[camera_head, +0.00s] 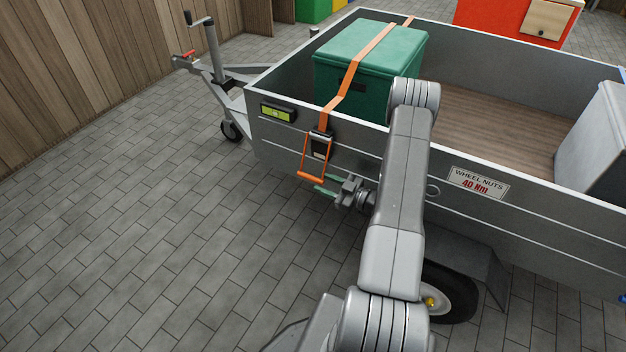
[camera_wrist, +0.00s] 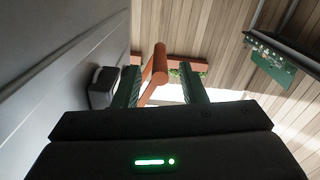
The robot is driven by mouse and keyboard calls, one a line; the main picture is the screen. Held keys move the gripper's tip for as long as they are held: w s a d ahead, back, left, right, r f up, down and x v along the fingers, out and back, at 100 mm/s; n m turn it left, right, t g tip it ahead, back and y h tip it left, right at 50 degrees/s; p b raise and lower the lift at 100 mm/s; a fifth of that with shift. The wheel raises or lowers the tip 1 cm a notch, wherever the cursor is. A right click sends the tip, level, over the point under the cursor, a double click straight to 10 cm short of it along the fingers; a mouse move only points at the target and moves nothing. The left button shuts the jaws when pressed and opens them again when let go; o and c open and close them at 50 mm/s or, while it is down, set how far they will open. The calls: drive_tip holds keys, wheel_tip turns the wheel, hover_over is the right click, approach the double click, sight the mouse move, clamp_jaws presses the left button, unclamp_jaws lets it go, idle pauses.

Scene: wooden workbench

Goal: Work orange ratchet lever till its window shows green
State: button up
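The orange ratchet lever (camera_head: 311,178) hangs from a dark ratchet body (camera_head: 320,146) on the outer side of the grey trailer, its grip bar standing out from the wall. An orange strap (camera_head: 346,93) runs up from the ratchet over a green box (camera_head: 372,58). The ratchet body has a pale patch; I cannot tell its window's colour. My gripper (camera_head: 325,186) is just below and right of the grip bar. In the wrist view, my gripper (camera_wrist: 160,88) is open, and the orange lever (camera_wrist: 157,72) shows between its green fingers, with no clear contact. The dark ratchet body (camera_wrist: 103,86) is to the left.
The trailer wall (camera_head: 385,165) runs close beside my gripper. It carries a yellow-green panel (camera_head: 278,113) and a "WHEEL NUTS 40 Nm" label (camera_head: 478,183). A wheel (camera_head: 452,292) stands below. The paved floor (camera_head: 170,230) on the left is clear.

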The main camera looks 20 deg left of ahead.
drive_tip(key=shift+w+a, duration=0.2)
drive_tip(key=shift+a, duration=2.1)
clamp_jaws()
